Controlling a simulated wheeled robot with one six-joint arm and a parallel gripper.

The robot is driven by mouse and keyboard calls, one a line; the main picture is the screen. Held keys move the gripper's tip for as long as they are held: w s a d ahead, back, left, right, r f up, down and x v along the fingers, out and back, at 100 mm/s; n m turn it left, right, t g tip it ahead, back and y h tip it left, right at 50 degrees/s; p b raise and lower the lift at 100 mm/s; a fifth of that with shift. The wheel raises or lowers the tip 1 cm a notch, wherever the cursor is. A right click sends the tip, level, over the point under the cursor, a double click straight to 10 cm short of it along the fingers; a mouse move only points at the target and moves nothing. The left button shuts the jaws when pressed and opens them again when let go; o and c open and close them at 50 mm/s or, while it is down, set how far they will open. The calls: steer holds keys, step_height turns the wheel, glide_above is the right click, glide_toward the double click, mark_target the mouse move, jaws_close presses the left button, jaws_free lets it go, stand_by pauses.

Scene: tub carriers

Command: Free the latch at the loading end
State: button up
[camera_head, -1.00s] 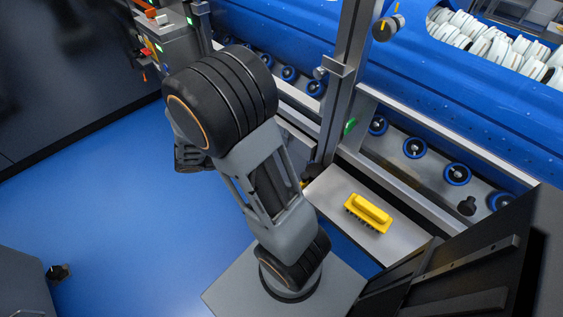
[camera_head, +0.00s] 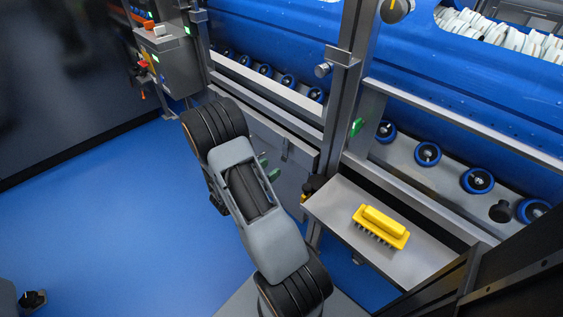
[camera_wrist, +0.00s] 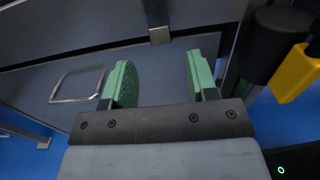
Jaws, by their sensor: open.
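My gripper (camera_head: 268,168) is open, with its green-padded fingers beside a grey panel (camera_head: 292,172) below the conveyor rail. In the wrist view the fingers (camera_wrist: 160,82) stand apart with nothing between them. A small metal tab (camera_wrist: 158,34) hangs at the panel's upper edge, just beyond the fingers. A bent-wire handle (camera_wrist: 78,86) is on the panel left of them. A black cylinder (camera_wrist: 275,48) with a yellow block (camera_wrist: 297,73) is close on the right. I cannot tell which part is the latch.
A yellow brush (camera_head: 382,226) lies on a grey shelf (camera_head: 335,205) right of the arm. A steel post (camera_head: 345,110) stands behind. The blue tub machine (camera_head: 440,75) fills the back. A control box (camera_head: 170,65) stands at the back left.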

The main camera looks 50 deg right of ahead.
mark_target(283, 159)
steer(key=shift+s+d+b, duration=0.15)
steer(key=shift+d, duration=1.35)
steer(key=shift+s+d+b, duration=0.1)
steer(key=shift+d+b, duration=0.05)
steer(key=shift+d, duration=1.35)
steer(key=c, duration=0.9)
